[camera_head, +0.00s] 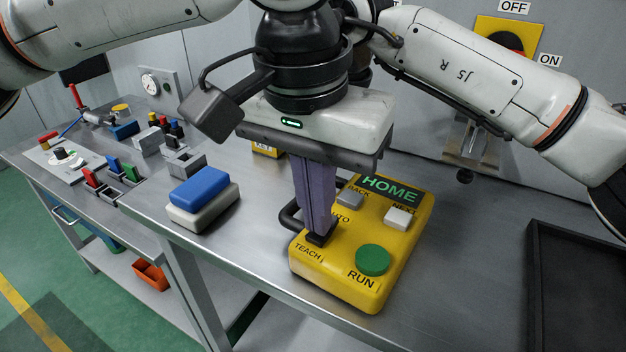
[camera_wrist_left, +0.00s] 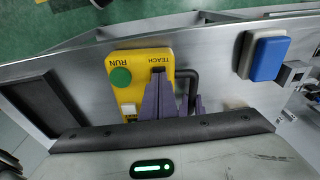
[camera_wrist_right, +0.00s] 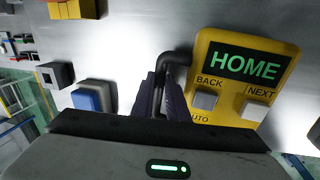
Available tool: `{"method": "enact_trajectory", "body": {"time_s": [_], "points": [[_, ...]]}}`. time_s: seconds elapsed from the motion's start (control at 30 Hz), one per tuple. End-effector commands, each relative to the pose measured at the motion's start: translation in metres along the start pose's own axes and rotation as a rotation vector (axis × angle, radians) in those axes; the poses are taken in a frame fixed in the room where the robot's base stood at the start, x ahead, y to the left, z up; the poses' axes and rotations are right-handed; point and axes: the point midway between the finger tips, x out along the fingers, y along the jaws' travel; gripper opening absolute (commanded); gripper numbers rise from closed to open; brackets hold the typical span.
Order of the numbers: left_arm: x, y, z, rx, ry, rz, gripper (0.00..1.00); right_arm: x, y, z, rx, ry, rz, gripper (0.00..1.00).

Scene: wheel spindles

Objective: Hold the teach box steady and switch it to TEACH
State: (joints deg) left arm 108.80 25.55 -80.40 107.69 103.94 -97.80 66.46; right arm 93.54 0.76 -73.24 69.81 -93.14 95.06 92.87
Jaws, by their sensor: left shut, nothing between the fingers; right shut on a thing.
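The yellow teach box (camera_head: 338,268) lies on the bench, its screen (camera_head: 391,189) reading HOME. My left gripper (camera_head: 318,232) is shut and empty, pointing down with its fingertips at the black switch (camera_head: 316,240) beside the TEACH label. The fingertips hide much of the switch, so I cannot tell its setting. The left wrist view also shows these fingers (camera_wrist_left: 160,92) beside TEACH. My right gripper (camera_wrist_right: 163,92) is shut on the box's black side handle (camera_wrist_right: 174,58), seen in the right wrist view. In the head view the left gripper mostly hides it.
A blue-topped grey block (camera_head: 201,190) stands left of the box. Several small parts and a switch panel (camera_head: 62,158) lie farther left. A dark tray (camera_head: 578,290) is at the right. A yellow ON/OFF switch (camera_head: 507,40) is on the back wall. The bench between box and tray is clear.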

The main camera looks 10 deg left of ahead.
Motion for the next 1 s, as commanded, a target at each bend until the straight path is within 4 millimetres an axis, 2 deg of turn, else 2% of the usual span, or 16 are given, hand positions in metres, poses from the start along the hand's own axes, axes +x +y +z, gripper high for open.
{"method": "enact_trajectory", "body": {"time_s": [0.8, 1.0], "points": [[-0.063, 0.001, -0.010, 0.001, 0.003, 0.001, 0.00, -0.001, 0.001, 0.000, -0.001, 0.000, 0.002, 0.00], [-0.069, 0.000, -0.011, 0.001, 0.001, 0.000, 0.00, -0.001, 0.001, 0.000, -0.001, 0.000, 0.002, 0.00]]}}
